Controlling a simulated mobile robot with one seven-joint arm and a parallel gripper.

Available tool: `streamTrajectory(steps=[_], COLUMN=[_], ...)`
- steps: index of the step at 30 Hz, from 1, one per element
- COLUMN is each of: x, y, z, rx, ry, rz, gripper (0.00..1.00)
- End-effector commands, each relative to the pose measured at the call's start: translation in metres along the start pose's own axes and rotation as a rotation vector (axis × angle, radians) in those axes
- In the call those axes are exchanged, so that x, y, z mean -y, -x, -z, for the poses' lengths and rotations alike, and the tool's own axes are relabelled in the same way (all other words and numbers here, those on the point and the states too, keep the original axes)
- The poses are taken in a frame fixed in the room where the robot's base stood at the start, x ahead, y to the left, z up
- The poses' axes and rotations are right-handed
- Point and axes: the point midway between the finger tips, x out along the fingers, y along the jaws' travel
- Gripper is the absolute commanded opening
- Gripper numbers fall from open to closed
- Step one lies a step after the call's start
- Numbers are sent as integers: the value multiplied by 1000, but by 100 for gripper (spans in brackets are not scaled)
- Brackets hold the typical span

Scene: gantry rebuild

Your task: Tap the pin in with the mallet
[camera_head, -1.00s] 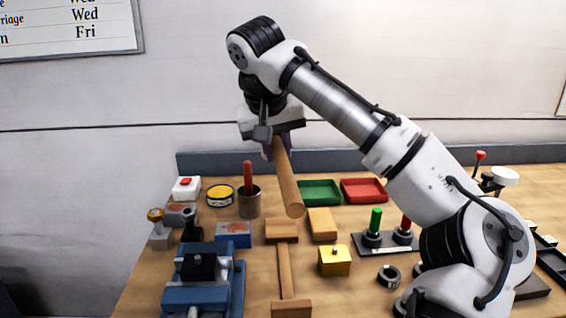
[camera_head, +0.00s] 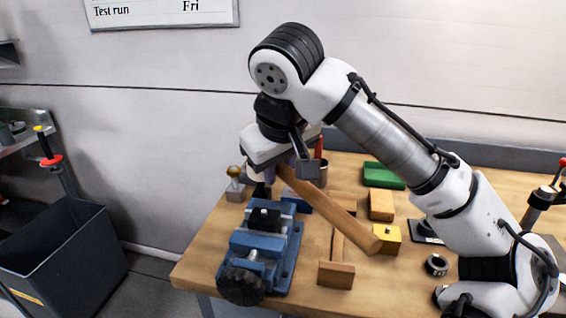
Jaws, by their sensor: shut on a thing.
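My gripper (camera_head: 280,176) is shut on a long wooden handle (camera_head: 335,215), which I take to be the mallet's. The handle slants down to the right from the jaws, its round end above the bench near the yellow block. I cannot make out a mallet head; the jaws and wrist hide that end. A blue vise (camera_head: 257,243) stands below the gripper, with a black block (camera_head: 264,219) in its jaws. A small light tip, perhaps the pin (camera_head: 264,211), shows on top of the block. The gripper is above and behind the vise, apart from it.
A wooden rest (camera_head: 336,275) with blocks at both ends lies right of the vise. A yellow block (camera_head: 387,238), a dark ring (camera_head: 436,265) and a green tray (camera_head: 384,175) are farther right. A brass-knobbed piece (camera_head: 235,185) stands behind the vise. A dark bin (camera_head: 65,255) is left of the bench.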

Motion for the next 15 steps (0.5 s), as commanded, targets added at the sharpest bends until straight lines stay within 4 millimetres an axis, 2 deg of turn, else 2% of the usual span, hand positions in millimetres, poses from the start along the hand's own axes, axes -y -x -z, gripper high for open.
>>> streamTrajectory(steps=[1,3,15], x=[1,2,3], y=[-8,-12,-16], z=[-4,-5,-6], rx=[-1,-2,-2], ry=[-1,-1,-1], rz=[-2,-2,0], gripper=[0,0,0])
